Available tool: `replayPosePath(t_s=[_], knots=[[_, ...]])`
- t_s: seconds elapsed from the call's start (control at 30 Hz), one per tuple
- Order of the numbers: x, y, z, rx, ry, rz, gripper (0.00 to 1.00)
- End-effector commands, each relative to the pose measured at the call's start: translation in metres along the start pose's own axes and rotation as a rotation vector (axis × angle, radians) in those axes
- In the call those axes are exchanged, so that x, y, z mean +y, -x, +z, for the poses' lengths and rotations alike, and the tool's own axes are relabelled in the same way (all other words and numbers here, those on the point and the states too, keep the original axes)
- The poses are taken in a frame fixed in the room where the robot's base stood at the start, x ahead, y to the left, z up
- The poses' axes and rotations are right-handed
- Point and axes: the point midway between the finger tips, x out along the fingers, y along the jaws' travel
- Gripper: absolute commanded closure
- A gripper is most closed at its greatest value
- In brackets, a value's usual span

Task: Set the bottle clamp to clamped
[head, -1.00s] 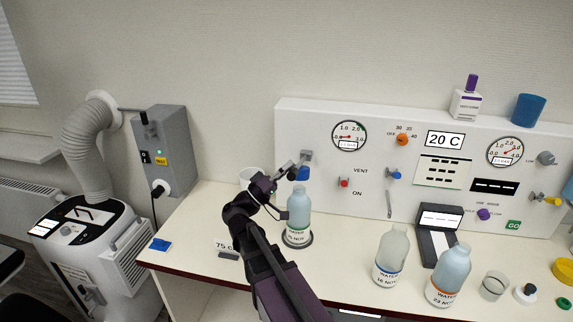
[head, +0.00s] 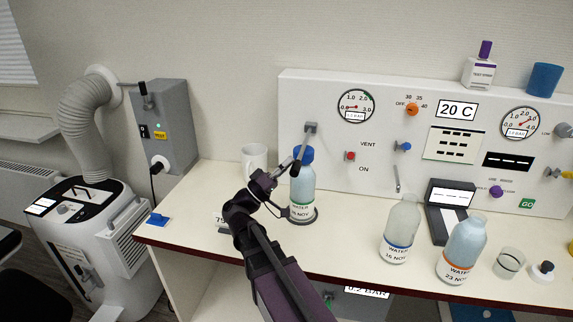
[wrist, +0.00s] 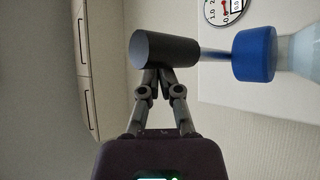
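My gripper (head: 286,170) is at the left of the bottle's neck. Its fingers (wrist: 158,74) are together, tips at the grip's edge; nothing shows between them. Whether they touch the grip is unclear. The bottle is upright on a dark round base (head: 314,219).
A white mug (head: 254,156) stands behind my gripper. Two more bottles, one with a blue label band (head: 399,232) and one with an orange one (head: 462,250), stand to the right, with a grey device (head: 449,205) behind them. The panel blocks the back.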

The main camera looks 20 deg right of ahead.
Motion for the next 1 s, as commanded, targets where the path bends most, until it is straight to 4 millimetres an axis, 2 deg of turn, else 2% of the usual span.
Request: replayPosePath(t_s=[0.03,0.5,0.77,1.0], knots=[[-0.004,0.002,0.012,-0.031,0.004,-0.018,1.0],[-0.003,0.002,0.014,-0.031,0.004,-0.017,1.0],[0.003,-0.003,0.009,-0.028,0.005,-0.015,1.0],[0.017,-0.01,-0.006,-0.016,0.003,-0.007,1.0]])
